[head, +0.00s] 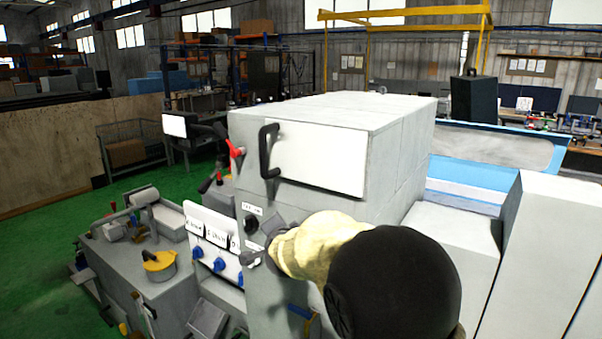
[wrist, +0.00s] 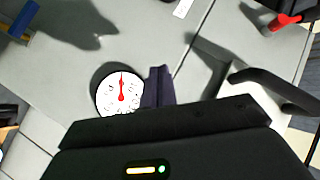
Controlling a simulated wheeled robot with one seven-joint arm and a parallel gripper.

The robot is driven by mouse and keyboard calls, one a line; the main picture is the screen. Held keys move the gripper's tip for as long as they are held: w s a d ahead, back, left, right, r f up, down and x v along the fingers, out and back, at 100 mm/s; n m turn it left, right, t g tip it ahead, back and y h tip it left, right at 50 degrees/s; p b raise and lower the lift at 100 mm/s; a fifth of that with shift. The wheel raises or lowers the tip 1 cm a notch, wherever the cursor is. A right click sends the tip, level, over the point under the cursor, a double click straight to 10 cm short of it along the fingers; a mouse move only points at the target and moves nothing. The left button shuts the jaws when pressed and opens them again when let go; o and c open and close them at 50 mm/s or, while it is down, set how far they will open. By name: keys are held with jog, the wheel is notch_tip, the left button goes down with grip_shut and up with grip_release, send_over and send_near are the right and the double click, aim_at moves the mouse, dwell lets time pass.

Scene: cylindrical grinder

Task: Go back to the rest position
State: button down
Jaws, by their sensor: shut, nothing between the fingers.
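My gripper (wrist: 158,84) shows in the wrist view as dark fingers, shut and empty, pointing at the grey machine face. Its fingertips appear just right of a round white dial (wrist: 118,103) with a red needle. I cannot tell whether they touch the face. In the head view my beige and black arm reaches from the lower right to the front of the grinder (head: 330,120), and hides part of that face. The gripper is small and dark there, beside the front panel.
A black door handle (head: 266,152) and a red lever (head: 236,151) stick out near my gripper; the handle (wrist: 268,86) and lever (wrist: 282,21) also show in the wrist view. A panel with blue knobs (head: 218,262) is left of it. Green floor (head: 45,235) is open at the left.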

jog(key=s+d+f+n+g+b, duration=0.1)
jog(key=s+d+f+n+g, duration=0.2)
jog(key=s+d+f, duration=0.4)
jog(key=s+d+f+n+g+h+b, duration=0.1)
jog(key=s+d+f+n+g, duration=0.2)
jog(key=s+d+f, duration=0.4)
jog(key=s+d+f+n+g+b, duration=0.1)
jog(key=s+d+f+n+g, duration=0.3)
jog(key=s, duration=1.2)
jog(key=d+f+g, duration=0.1)
jog(key=d+f, duration=0.2)
jog(key=shift+s+h, duration=0.3)
jog(key=shift+h, duration=0.1)
